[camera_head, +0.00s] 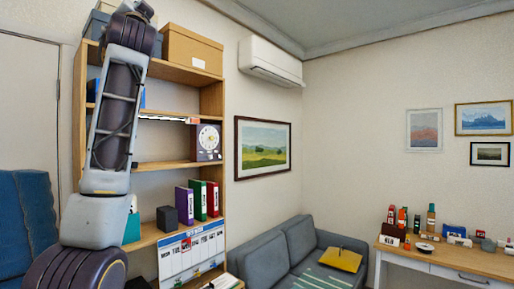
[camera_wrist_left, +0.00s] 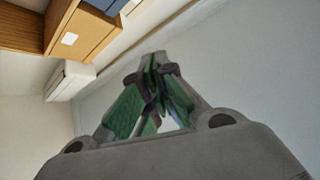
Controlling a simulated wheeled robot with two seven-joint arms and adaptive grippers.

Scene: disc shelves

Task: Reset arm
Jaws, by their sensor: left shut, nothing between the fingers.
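My left gripper is out of the head view. In the left wrist view my left gripper (camera_wrist_left: 154,62) is shut, with its green-padded fingers meeting at the tips and nothing between them. It points toward bare wall and ceiling. My right gripper is in neither view.
The shelf (camera_head: 216,100) holds boxes, a clock (camera_head: 207,141) and several binders (camera_head: 199,200). A calendar (camera_head: 190,250) stands in front. A grey sofa (camera_head: 262,262) and a desk (camera_head: 470,262) with small items are to the right. Air near the right wall is free.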

